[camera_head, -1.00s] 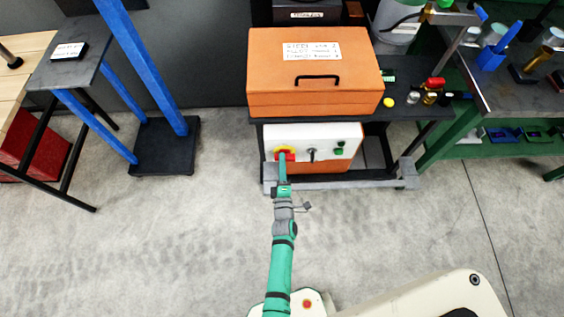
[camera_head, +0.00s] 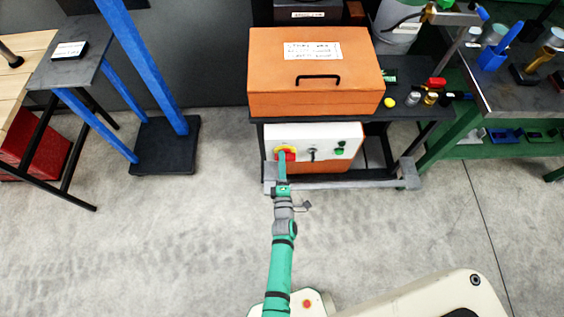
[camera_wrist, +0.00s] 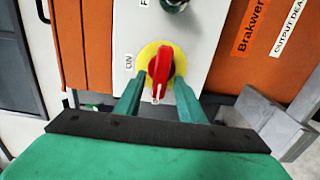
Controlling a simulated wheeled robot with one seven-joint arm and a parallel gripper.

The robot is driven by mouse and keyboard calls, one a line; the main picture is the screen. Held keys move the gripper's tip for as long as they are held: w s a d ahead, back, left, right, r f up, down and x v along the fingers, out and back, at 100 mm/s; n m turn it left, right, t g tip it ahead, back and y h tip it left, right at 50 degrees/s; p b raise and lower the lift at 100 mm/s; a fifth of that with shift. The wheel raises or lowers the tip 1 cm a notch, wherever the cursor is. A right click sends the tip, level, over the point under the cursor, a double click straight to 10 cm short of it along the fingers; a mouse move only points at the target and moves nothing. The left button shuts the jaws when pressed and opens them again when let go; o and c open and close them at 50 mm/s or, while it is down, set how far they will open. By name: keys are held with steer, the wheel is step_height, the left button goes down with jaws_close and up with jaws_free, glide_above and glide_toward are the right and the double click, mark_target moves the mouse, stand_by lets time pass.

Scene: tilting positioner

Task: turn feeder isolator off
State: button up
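The feeder isolator is a red rotary handle (camera_wrist: 161,72) on a round yellow plate (camera_wrist: 148,54), set in a white panel. In the wrist view the handle stands nearly upright, with a white mark at its lower end and the label "ON" on the panel to its left. It also shows at the left of the white panel in the head view (camera_head: 286,153). My gripper (camera_wrist: 160,85) is open, with one green finger on each side of the handle. Yellow shows between the fingertips and the handle, so they look apart from it. Contact deeper in is hard to judge.
The panel (camera_head: 327,138) also has a small black switch (camera_head: 312,154) and a green button (camera_head: 340,150). An orange case (camera_head: 314,75) sits on the dark bench above it. A grey rail (camera_head: 345,182) runs low in front. Blue posts (camera_head: 150,65) stand left; the floor between is clear.

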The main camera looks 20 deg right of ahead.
steer(key=v, duration=1)
steer(key=shift+s, duration=0.4)
steer(key=shift+a, duration=0.1)
steer(key=s+a+r+m+y, duration=0.1)
steer(key=s+a+r+m, duration=0.3)
steer(key=s+a, duration=0.15)
steer(key=s+a+r+m+y, duration=0.1)
steer(key=s+a+r+m, duration=0.25)
steer(key=s, duration=0.35)
steer(key=s+a+r+m+g+y, duration=0.2)
steer(key=s+r+m, duration=0.5)
steer(key=s+r, duration=0.4)
step_height(320, 180, up, 2)
steer(key=shift+s+a+r+y, duration=0.2)
steer(key=shift+a+r+y, duration=0.05)
steer(key=shift+a+y, duration=0.3)
steer(key=shift+m, duration=0.25)
